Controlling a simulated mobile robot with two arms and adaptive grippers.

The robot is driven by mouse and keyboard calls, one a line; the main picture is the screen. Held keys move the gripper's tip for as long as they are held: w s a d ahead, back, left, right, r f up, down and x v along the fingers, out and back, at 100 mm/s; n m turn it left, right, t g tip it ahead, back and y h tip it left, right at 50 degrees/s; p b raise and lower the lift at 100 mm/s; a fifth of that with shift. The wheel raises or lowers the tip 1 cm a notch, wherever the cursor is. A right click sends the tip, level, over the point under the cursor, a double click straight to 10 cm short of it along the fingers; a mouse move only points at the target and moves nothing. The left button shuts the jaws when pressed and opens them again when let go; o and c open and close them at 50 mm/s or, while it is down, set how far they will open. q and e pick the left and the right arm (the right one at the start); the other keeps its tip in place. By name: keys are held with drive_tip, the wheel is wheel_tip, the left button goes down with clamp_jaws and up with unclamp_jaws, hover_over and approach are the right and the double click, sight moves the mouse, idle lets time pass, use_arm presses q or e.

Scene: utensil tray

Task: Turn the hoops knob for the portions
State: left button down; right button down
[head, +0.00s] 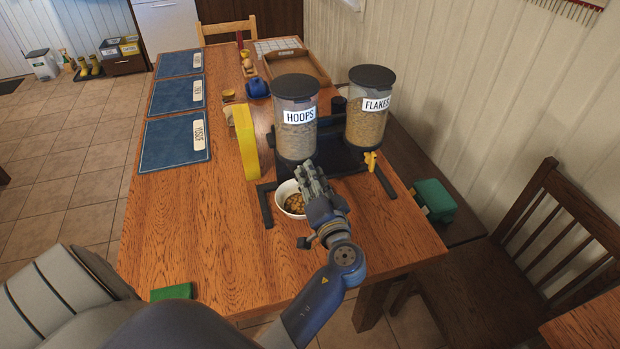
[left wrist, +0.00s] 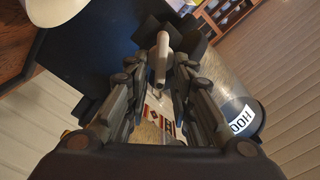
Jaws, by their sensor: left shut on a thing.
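The hoops canister (head: 296,138), a clear cylinder with a dark lid, stands on the left of the black dispenser stand (head: 268,207). My left gripper (head: 313,178) is in front of its base, above the white bowl (head: 281,190), which holds some cereal. The gripper hides the hoops knob in the head view. In the left wrist view, my left gripper (left wrist: 162,78) is shut around a pale rod-like piece, the hoops knob (left wrist: 162,52). The hoops canister also shows at the right there (left wrist: 235,108). My right gripper is not in view.
The flakes canister (head: 368,112) stands to the right, with a yellow knob (head: 371,161) below it. A yellow box (head: 246,140) stands left of the stand. Blue placemats (head: 172,147) lie along the left table edge. A green item (head: 172,292) is at the near edge. The front-left tabletop is clear.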

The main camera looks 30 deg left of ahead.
use_arm(q)
drive_tip(key=shift+w+f+m+p, duration=0.15)
drive_tip(key=shift+m+p, duration=0.15)
drive_tip(key=shift+m, duration=1.6)
drive_tip(key=shift+w+f+m+p, duration=0.15)
drive_tip(key=shift+m+p, duration=0.15)
drive_tip(key=shift+m, duration=1.6)
drive_tip(key=shift+s, duration=0.1)
drive_tip(key=c, duration=1.7)
unclamp_jaws()
drive_tip(key=shift+f, duration=0.15)
